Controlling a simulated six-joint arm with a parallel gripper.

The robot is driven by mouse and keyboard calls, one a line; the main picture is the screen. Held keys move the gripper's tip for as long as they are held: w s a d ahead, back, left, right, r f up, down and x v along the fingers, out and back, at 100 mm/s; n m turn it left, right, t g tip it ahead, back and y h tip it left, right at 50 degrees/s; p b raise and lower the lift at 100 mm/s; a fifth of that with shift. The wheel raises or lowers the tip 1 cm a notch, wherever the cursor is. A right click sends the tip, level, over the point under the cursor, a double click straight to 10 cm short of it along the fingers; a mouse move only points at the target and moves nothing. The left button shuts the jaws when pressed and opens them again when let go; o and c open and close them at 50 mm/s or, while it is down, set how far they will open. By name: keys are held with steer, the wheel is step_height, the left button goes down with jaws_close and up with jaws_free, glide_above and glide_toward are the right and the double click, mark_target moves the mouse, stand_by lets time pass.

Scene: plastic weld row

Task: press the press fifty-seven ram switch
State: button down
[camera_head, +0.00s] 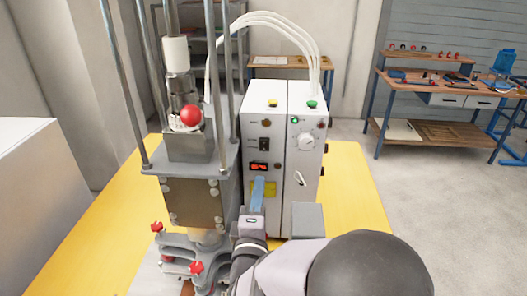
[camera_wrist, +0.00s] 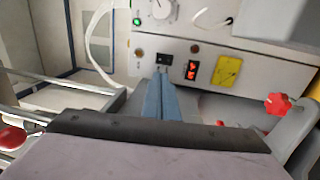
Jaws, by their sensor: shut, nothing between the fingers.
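A white control box (camera_head: 262,215) stands beside the press (camera_head: 193,200). Its front has a black switch (camera_head: 265,145) above a red-lit display (camera_head: 259,166) and a yellow label (camera_head: 268,188). The lettering is too small to read, so I cannot tell which control is named the ram switch. My gripper (camera_head: 258,180) is shut and empty, its blue fingers in front of the box, below the display in the head view. In the wrist view the fingertips (camera_wrist: 160,76) appear just short of the black switch (camera_wrist: 164,59); contact is not visible.
The press has upright metal rods, a red ball (camera_head: 191,116) and red knobs (camera_head: 196,267) close to my arm. A dial (camera_head: 306,142) and a toggle (camera_head: 300,180) are on the box's right half. A yellow table (camera_head: 352,205) and a distant workbench (camera_head: 450,85) show.

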steer(key=p, duration=0.5)
glide_toward(264, 143)
steer(key=w, duration=0.4)
steer(key=shift+w+d+r, duration=0.1)
steer(key=shift+w+r, duration=0.25)
steer(key=shift+w, duration=0.85)
